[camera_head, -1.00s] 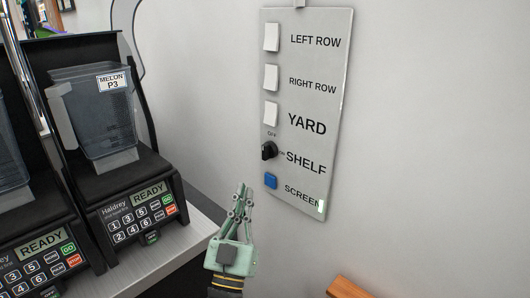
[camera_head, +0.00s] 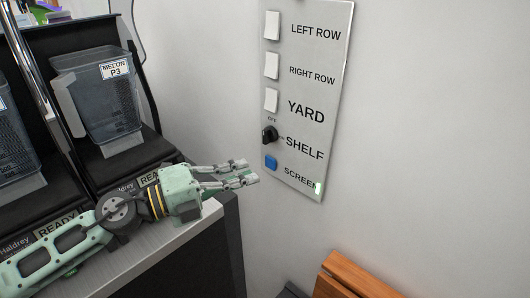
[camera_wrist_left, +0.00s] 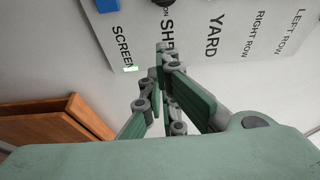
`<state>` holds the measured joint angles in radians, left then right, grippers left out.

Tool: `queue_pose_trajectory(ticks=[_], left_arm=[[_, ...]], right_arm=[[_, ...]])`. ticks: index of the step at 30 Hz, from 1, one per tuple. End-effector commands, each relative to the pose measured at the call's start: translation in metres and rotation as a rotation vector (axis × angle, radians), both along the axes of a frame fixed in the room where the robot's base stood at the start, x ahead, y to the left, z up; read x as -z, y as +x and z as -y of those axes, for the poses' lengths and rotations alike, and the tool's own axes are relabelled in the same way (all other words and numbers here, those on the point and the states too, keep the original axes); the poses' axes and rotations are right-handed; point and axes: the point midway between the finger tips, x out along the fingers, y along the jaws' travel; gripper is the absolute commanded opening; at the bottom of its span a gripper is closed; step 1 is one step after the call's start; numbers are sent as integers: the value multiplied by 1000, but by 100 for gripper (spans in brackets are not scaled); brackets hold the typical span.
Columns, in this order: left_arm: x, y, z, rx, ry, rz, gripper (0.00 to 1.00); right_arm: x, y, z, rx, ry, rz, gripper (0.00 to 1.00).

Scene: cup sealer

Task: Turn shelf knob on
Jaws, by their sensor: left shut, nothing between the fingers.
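The black shelf knob (camera_head: 270,135) sits on the grey wall panel (camera_head: 322,105), beside the word SHELF. OFF is printed above it; its exact pointing direction is too small to tell. In the left wrist view, a dark part of the knob (camera_wrist_left: 164,3) shows at the top edge, mostly cut off. My left gripper (camera_head: 252,173) is shut and empty. It lies roughly level, pointing right, below and left of the knob and apart from it. In the left wrist view its fingertips (camera_wrist_left: 163,50) point toward the panel. My right gripper is not in view.
White switches (camera_head: 271,66) stand above the knob, and a blue SCREEN button (camera_head: 271,162) is just below it. A dispenser labelled MELON P3 (camera_head: 105,105) stands left on the counter (camera_head: 205,212). A wooden piece (camera_head: 350,278) is at lower right.

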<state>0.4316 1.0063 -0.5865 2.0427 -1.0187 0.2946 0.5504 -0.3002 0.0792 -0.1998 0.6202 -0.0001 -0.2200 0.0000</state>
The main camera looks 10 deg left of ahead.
Motion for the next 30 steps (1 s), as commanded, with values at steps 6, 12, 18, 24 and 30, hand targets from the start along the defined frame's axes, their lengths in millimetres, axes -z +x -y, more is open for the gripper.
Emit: queue_pose_trajectory(ticks=[6, 12, 18, 24, 30], left_arm=[[-7, 14, 19, 0, 2, 3, 0], [-7, 38, 55, 0, 1, 3, 0], [0, 62, 79, -5, 3, 1, 0], [1, 76, 56, -4, 5, 2, 0], [0, 80, 49, -2, 4, 2, 0]], right_arm=[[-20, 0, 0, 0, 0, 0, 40], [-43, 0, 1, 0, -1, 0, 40], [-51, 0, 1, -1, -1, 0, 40], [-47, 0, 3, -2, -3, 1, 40], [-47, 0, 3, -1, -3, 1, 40]])
